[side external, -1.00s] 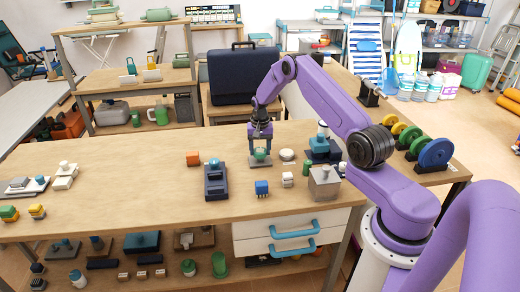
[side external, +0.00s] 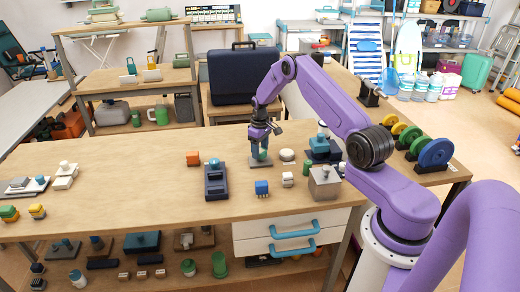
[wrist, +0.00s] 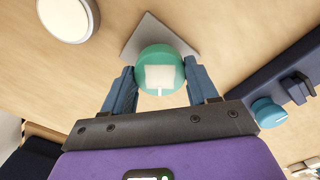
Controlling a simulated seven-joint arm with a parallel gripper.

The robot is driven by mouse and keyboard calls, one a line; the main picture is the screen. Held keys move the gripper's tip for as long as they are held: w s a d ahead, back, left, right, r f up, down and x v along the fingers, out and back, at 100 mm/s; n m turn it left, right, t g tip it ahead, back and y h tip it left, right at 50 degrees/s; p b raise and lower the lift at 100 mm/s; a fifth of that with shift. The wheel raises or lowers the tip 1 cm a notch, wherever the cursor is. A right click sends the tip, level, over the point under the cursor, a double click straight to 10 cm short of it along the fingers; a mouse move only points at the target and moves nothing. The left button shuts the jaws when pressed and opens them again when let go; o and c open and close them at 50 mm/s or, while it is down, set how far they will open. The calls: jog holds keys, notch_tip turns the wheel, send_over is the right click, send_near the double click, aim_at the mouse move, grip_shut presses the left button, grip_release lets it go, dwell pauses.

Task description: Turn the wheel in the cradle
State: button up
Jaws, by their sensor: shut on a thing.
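A green round piece (wrist: 160,68) with a pale square mark on top, which looks like the wheel, sits on a grey square base (wrist: 143,30), which looks like the cradle. My gripper (wrist: 162,82) points down over it with one blue finger on each side, shut on it. In the side external view, my gripper (side external: 261,152) is over the grey base (side external: 254,164) on the wooden bench, and its fingers hide most of the green piece.
A dark blue fixture with a teal knob (side external: 214,164) stands to the left. A white round piece (side external: 287,155) and a blue stand (side external: 320,150) are to the right. Small blocks sit in front. Coloured discs (side external: 436,153) stand at the far right. The bench's left middle is clear.

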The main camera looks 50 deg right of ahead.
jog(key=n, duration=0.5)
jog(key=shift+n, duration=2.5)
jog(key=o, duration=1.1)
jog(key=shift+c, duration=0.2)
jog(key=shift+r, duration=0.15)
notch_tip(320, 180, up, 17)
jog(key=shift+r, duration=0.1)
